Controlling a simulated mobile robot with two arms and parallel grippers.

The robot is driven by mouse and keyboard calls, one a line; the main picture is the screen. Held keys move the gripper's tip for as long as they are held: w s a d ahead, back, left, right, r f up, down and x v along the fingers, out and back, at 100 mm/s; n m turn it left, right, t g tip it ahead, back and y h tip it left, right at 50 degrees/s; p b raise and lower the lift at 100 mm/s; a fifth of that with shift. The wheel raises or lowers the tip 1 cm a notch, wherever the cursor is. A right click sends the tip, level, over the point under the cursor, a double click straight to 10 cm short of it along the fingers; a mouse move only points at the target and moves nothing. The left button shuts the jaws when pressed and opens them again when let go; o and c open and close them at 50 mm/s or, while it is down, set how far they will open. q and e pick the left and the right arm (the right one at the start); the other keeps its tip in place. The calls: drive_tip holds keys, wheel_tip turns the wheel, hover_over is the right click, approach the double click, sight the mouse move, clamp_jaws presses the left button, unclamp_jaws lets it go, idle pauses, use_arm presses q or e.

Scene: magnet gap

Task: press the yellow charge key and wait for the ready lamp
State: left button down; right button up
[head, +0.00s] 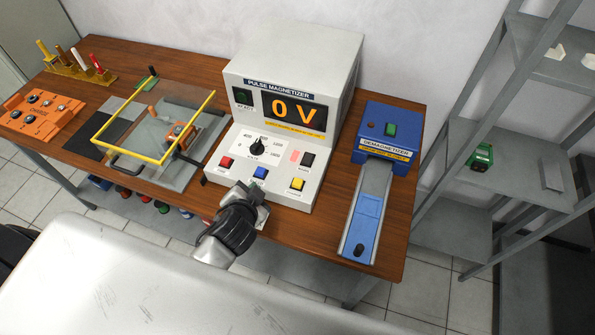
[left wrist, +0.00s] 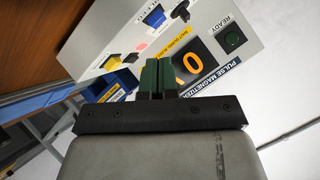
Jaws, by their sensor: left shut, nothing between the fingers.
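The pulse magnetizer (head: 290,60) stands on the wooden bench, its display (head: 295,110) reading 0 V. The yellow charge key (head: 297,184) is at the lower right of its sloped panel and also shows in the left wrist view (left wrist: 112,63). The ready lamp (head: 243,97) is dark green and looks unlit; it also shows in the left wrist view (left wrist: 232,37). My left gripper (head: 262,190) is shut and empty, by the panel's front edge, to the left of the yellow key. In the left wrist view its fingers (left wrist: 158,76) are together. My right gripper is not in view.
On the panel are a red key (head: 226,163), a blue key (head: 260,173), a black knob (head: 257,146) and a dark switch (head: 308,159). The blue demagnetizer (head: 390,130) stands to the right. A yellow-framed clear guard (head: 150,125) and an orange tray (head: 40,115) are left.

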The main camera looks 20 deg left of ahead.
use_arm(q)
drive_tip(key=w+d+r+m+t+h+p, duration=0.1)
drive_tip(key=w+d+r+m+t+h, duration=0.1)
drive_tip(key=w+d+r+m+h, duration=0.55)
drive_tip(key=w+d+r+m+t+h+p, duration=0.1)
drive_tip(key=w+d+r+m+t+h, duration=0.2)
drive_tip(key=r+m, duration=0.5)
drive_tip(key=m+g+y+p, duration=0.1)
drive_tip(key=m+g, duration=1)
drive_tip(key=m, duration=0.5)
hover_over(296, 180)
wheel_tip(296, 180, down, 9)
drive_tip(key=shift+s+f+n, duration=0.1)
drive_tip(key=shift+n, duration=0.15)
drive_tip(key=shift+f, duration=0.15)
wheel_tip(296, 180, down, 8)
drive_tip(key=b, duration=0.7)
drive_tip(key=shift+f, duration=0.25)
